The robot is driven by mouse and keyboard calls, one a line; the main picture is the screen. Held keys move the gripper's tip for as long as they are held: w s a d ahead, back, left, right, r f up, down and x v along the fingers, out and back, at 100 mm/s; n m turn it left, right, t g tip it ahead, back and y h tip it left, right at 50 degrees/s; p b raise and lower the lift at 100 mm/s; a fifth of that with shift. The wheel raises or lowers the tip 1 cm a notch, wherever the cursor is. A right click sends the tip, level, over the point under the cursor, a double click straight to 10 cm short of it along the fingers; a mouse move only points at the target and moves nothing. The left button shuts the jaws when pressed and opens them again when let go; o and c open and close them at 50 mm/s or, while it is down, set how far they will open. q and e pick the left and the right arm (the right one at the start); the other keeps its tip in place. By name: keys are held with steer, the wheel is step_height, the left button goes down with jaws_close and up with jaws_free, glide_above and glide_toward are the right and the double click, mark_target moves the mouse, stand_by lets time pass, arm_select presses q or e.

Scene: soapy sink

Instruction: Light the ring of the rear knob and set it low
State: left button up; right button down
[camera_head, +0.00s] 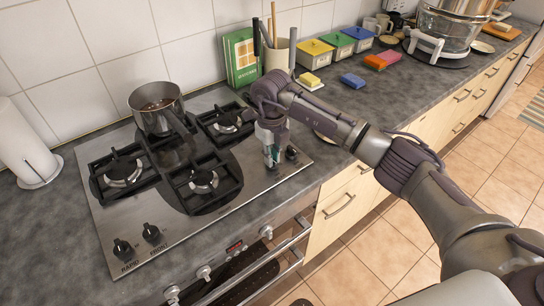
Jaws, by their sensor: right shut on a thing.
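The steel gas hob (100,221) has black pan supports and several burners; I see no clear flame at any. My right gripper (271,161) reaches down to the hob's right end and is shut on a knob, which its fingers mostly hide. Another black knob (291,153) stands just to the right of it. Two more knobs are at the front left: one (123,249) labelled RAPID and one (151,233) seemingly labelled FRONT. I cannot read labels at the right pair. My left gripper is not in view.
A steel pot (157,107) stands on the back left of the hob. A paper roll (27,142) is at the left. A green book (240,57), a utensil holder (277,56) and coloured-lid boxes (314,62) line the wall. Sponges (353,81) lie on the counter. The oven front is below.

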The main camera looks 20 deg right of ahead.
steer(key=n+b, duration=0.4)
steer(key=shift+f+n, duration=0.2)
steer(key=shift+n, duration=0.1)
steer(key=n+b, duration=0.2)
steer(key=shift+n+b, duration=0.3)
steer(key=shift+b, duration=0.05)
steer(key=n+b, duration=0.2)
steer(key=n, duration=0.1)
steer(key=shift+r+n, duration=0.1)
steer(key=shift+n, duration=0.2)
steer(key=n+b, duration=0.2)
steer(key=n, duration=0.2)
steer(key=shift+n, duration=0.3)
steer(key=n+b, duration=0.1)
steer(key=n, duration=0.3)
steer(key=shift+r+b, duration=0.1)
steer(key=shift+b, duration=0.25)
steer(key=n+b, duration=0.1)
steer(key=n, duration=1.4)
steer(key=shift+n, duration=0.3)
